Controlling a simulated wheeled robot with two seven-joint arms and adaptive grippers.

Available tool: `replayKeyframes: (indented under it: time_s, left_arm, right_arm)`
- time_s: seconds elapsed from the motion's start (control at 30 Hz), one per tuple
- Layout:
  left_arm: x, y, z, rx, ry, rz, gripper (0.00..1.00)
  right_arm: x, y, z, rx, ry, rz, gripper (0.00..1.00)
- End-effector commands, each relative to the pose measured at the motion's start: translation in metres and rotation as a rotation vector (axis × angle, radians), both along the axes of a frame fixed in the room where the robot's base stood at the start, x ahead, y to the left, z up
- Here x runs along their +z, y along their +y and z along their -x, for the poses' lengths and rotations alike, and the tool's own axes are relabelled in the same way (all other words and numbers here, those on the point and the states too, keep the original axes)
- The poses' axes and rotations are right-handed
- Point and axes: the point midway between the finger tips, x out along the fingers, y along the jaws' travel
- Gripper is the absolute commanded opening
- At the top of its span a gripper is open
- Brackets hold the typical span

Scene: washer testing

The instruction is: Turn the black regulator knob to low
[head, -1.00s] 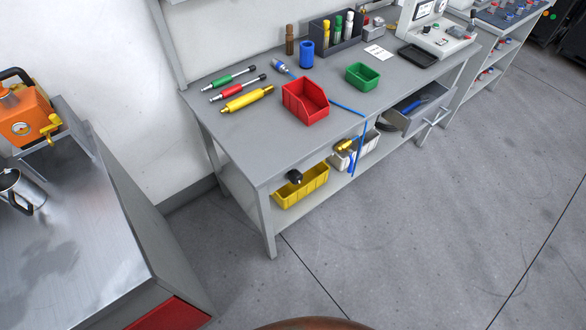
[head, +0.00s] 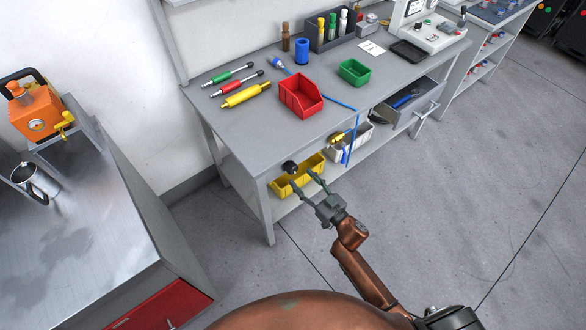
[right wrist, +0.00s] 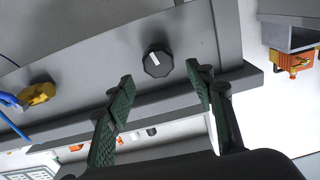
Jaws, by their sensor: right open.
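The black regulator knob (head: 290,167) shows small at the front of the workbench, above the yellow bin. In the right wrist view, the black knob (right wrist: 158,62) is many-sided, with a white pointer line, on a grey surface. No scale marks are readable around it. My right gripper (head: 301,177) is open and empty, its two fingers reaching toward the knob. In the right wrist view, its fingertips (right wrist: 160,74) lie to either side of the knob, apart from it. My left gripper is not in view.
The yellow bin (head: 284,188) sits on the lower shelf close to my right fingers. A yellow fitting (head: 337,137) and blue hose (head: 349,148) hang at the bench front. An open drawer (head: 412,108) sticks out farther right. The floor in front is clear.

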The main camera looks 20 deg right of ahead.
Motion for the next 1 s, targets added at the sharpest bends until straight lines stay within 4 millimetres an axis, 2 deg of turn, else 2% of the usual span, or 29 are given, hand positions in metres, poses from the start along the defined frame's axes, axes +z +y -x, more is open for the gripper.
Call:
replayKeyframes:
  time_s: [0.2, 0.4, 0.77, 1.0]
  left_arm:
    - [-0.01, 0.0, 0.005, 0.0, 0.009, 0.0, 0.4]
    - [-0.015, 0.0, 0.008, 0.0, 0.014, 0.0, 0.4]
    - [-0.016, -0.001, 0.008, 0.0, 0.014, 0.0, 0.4]
    - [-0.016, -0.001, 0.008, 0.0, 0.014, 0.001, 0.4]
  right_arm:
    - [-0.003, 0.013, -0.034, -0.001, 0.001, -0.001, 0.5]
    - [-0.003, 0.02, -0.056, -0.002, 0.003, 0.0, 0.5]
    - [-0.002, 0.022, -0.062, -0.003, 0.003, 0.0, 0.5]
    - [-0.002, 0.022, -0.062, -0.003, 0.003, 0.0, 0.34]
